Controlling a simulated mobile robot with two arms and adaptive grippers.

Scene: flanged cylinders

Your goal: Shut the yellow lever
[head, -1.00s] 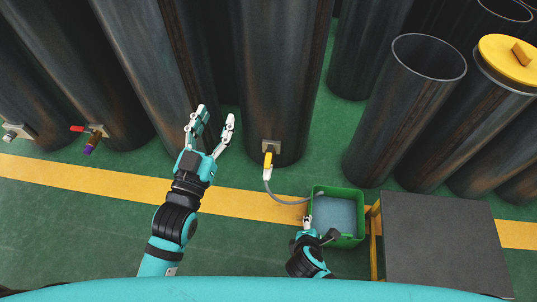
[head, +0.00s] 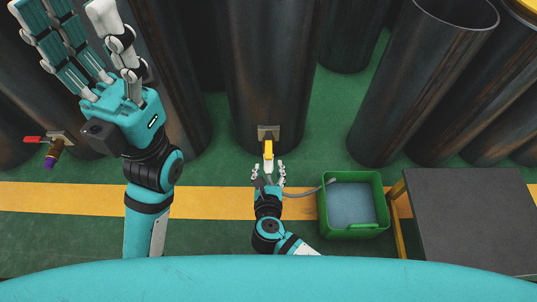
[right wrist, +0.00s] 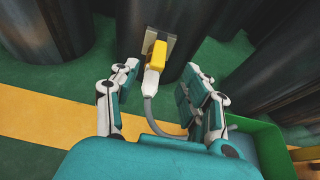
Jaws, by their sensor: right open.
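The yellow lever (head: 268,149) sits on a valve low on the front of the dark middle cylinder, and points down toward me. My right gripper (head: 269,172) is open just in front of it. In the right wrist view the yellow lever (right wrist: 157,53) lies ahead and between the two open fingers of my right gripper (right wrist: 158,82). No contact shows there. A white nozzle with a grey hose hangs below the lever. My left gripper (head: 78,20) is open and empty, raised at the upper left, away from the lever.
A green bin (head: 352,232) with grey contents stands right of my right gripper; the grey hose (head: 308,192) runs to it. A dark platform (head: 473,220) is further right. A red-handled valve (head: 35,139) is at the left. Tall dark cylinders line the back.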

